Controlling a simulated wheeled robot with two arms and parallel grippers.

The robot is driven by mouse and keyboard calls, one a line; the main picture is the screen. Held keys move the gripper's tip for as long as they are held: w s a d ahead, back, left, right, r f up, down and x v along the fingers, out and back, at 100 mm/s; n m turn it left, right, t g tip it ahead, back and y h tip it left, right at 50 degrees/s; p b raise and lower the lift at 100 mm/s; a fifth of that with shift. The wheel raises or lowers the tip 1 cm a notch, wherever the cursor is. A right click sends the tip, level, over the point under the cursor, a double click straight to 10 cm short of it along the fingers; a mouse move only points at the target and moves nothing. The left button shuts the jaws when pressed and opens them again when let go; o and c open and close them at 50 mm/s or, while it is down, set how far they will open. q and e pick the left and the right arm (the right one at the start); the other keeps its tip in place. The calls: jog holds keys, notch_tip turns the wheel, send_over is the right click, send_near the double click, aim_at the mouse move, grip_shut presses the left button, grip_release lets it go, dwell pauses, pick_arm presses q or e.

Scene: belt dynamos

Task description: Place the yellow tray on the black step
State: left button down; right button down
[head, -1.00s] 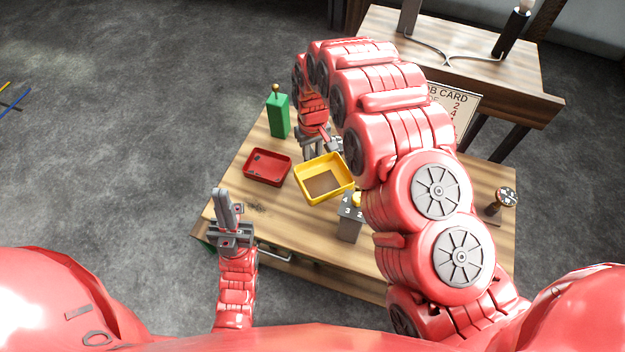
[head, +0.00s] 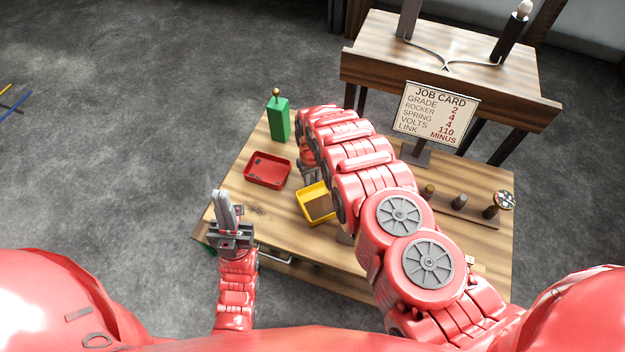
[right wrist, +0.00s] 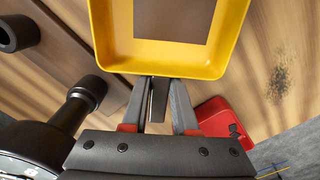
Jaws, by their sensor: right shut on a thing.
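The yellow tray (head: 314,206) is over the front middle of the wooden table, partly hidden by my right arm. In the right wrist view its near wall (right wrist: 165,62) meets my right gripper (right wrist: 158,84), which is shut on that edge. The tray has a brown floor panel and nothing loose shows in it. I cannot tell whether it touches anything below. I cannot make out the black step; my right arm covers part of the table. My left gripper (head: 228,207) is at the table's front left, apart from the tray; its finger gap is unclear.
A red tray (head: 267,169) lies left of the yellow one, with a green bottle-like block (head: 279,121) behind. A job card (head: 437,112) stands at the back. A rack (head: 463,209) with knobs is at the right.

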jog(key=shift+f, duration=0.15)
jog(key=c, duration=0.7)
grip_release()
